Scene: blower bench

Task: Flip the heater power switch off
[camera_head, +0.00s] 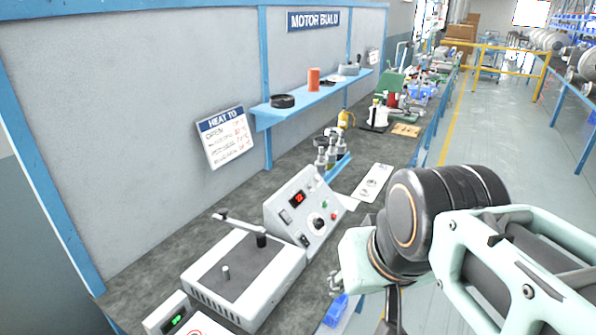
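The heater (245,280) is a white box on the bench with a dark top plate, a bar across its back and a small post. Its sloped control panel (307,211) has a lit red display, a dark knob, and small red and green buttons. Dark rocker-like switches show at the panel's left side (285,216) and lower edge (304,240). I cannot tell which is the power switch or its position. My gripper (337,284) is right of the heater, near the bench's front edge and apart from the panel. It is mostly hidden by my wrist, so its opening is unclear.
A small device with a green display (174,320) stands at the front left. Bottles (326,155) stand behind the panel, and a white card (373,183) lies to its right. A blue bin (335,310) is below my wrist. A blue shelf (310,100) runs along the wall.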

